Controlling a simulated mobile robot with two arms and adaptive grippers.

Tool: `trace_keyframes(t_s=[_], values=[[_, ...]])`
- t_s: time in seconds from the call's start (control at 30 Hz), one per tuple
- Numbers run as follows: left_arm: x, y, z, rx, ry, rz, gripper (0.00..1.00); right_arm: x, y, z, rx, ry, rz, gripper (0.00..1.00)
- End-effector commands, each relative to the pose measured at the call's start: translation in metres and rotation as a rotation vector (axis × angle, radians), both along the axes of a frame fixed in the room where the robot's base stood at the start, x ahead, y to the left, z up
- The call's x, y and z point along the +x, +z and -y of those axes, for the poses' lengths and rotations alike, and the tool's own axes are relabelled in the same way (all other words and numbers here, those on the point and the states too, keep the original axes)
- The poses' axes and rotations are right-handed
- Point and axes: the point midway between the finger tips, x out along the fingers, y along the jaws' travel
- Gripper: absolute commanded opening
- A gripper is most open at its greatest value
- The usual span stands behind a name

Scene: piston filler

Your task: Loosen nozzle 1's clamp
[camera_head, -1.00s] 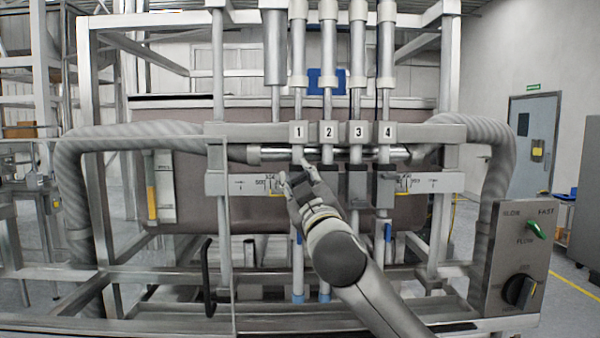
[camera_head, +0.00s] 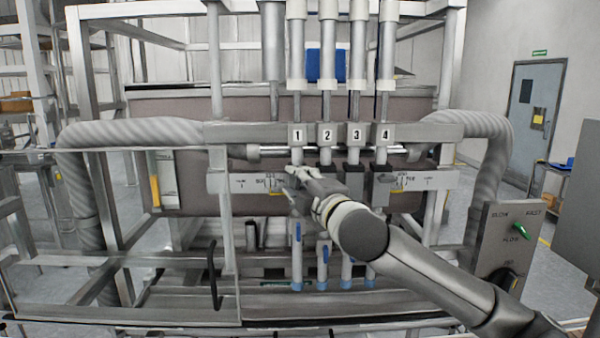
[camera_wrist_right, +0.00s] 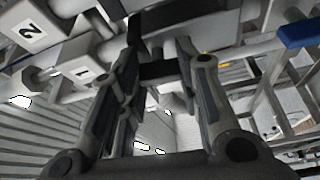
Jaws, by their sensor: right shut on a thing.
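The block labelled 1 (camera_head: 297,136) marks nozzle 1 at the left of the numbered row. Below it, my right gripper (camera_head: 290,180) is at the scaled lower rail (camera_head: 238,182). The gripper covers most of nozzle 1's clamp in the head view. In the right wrist view, my right gripper's fingers (camera_wrist_right: 158,62) are closed on the dark clamp (camera_wrist_right: 158,72) between them. Nozzle 1 (camera_head: 297,262) hangs below the rail with a blue tip. My left gripper is not in view.
Blocks labelled 2 (camera_head: 326,136), 3 (camera_head: 355,136) and 4 (camera_head: 385,134) stand close to the right. Nozzle 4's dark clamp (camera_head: 383,190) is on the same rail. A control box (camera_head: 508,245) with a green switch stands at the right.

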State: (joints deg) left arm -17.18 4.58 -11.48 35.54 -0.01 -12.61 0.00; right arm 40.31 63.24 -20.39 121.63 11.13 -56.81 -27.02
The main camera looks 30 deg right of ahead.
Motion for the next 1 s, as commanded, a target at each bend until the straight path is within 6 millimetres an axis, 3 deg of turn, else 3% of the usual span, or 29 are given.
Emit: trace_keyframes(t_s=[0.3,0.87,0.9,1.0], values=[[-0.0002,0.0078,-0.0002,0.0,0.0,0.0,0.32,0.0,0.0004,-0.0002,-0.106,0.0,-0.064,0.08],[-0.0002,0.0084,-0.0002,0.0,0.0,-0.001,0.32,0.0002,-0.0007,-0.0004,-0.126,0.0,-0.079,0.08],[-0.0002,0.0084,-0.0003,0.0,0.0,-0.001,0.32,0.0002,-0.0007,-0.0004,-0.126,0.0,-0.079,0.37],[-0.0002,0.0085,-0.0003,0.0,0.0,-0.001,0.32,0.0002,-0.0006,-0.0003,-0.125,0.0,-0.078,0.49]])
